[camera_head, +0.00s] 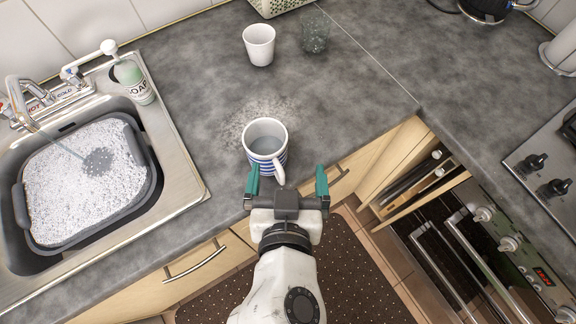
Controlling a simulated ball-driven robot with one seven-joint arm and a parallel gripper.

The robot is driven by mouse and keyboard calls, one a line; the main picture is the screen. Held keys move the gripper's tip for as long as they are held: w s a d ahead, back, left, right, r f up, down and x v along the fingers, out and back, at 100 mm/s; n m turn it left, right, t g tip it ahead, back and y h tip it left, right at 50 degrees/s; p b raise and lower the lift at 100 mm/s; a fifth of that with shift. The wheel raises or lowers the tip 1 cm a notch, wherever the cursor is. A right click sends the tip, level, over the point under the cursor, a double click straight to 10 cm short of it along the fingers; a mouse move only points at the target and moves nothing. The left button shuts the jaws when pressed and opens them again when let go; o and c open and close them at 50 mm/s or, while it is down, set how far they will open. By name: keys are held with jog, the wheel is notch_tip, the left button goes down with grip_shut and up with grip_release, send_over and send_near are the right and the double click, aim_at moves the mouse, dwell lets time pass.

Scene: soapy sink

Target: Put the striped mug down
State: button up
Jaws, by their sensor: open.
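The striped mug (266,148) is white with blue bands and stands upright on the grey counter (360,85) near its front edge. Its handle points toward my gripper, and its inside looks greyish. My gripper (287,184) is open, with its green fingertips spread wide. It is just in front of the mug at the counter edge. The left fingertip is close to the mug's lower left side in the picture; I cannot tell if it touches. The right fingertip is apart from the mug. Nothing is held between the fingers.
A plain white cup (259,45) and a clear glass (315,32) stand farther back. A sink with a foamy grey basin (152,185) and a soap bottle (135,82) are at left. A stove (545,150) is at right. Counter is free right of the mug.

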jog(key=v, duration=0.8)
jog(key=shift+s+r+b, duration=0.15)
jog(key=shift+s+b, duration=0.2)
jog(key=shift+b, duration=0.1)
jog(key=w+d+f+g+h, duration=0.3)
jog(key=w+d+f+g, duration=0.1)
jog(key=d+f, duration=0.45)
jog(key=s+d+f+g, duration=0.1)
jog(key=d+f+g, duration=0.2)
jog(key=d+f, duration=0.2)
jog(key=s+d+f+g, duration=0.2)
jog(key=d+f, duration=0.4)
jog(key=d, duration=0.4)
jog(key=shift+d+f+m+g+y, duration=0.2)
jog(key=shift+d+m+g+y, duration=0.15)
jog(key=shift+g, duration=0.55)
jog(key=shift+g+y, duration=0.8)
jog(key=shift+y, duration=0.05)
jog(key=s+d+f, duration=0.2)
jog(key=s, duration=0.1)
jog(key=s+d+f, duration=0.1)
jog(key=shift+s+d, duration=0.3)
jog(key=shift+d, duration=0.05)
jog(key=shift+c, duration=0.3)
jog(key=shift+s+d+f, duration=0.1)
jog(key=shift+s+f, duration=0.05)
jog(key=shift+s, duration=0.05)
jog(key=shift+c, duration=2)
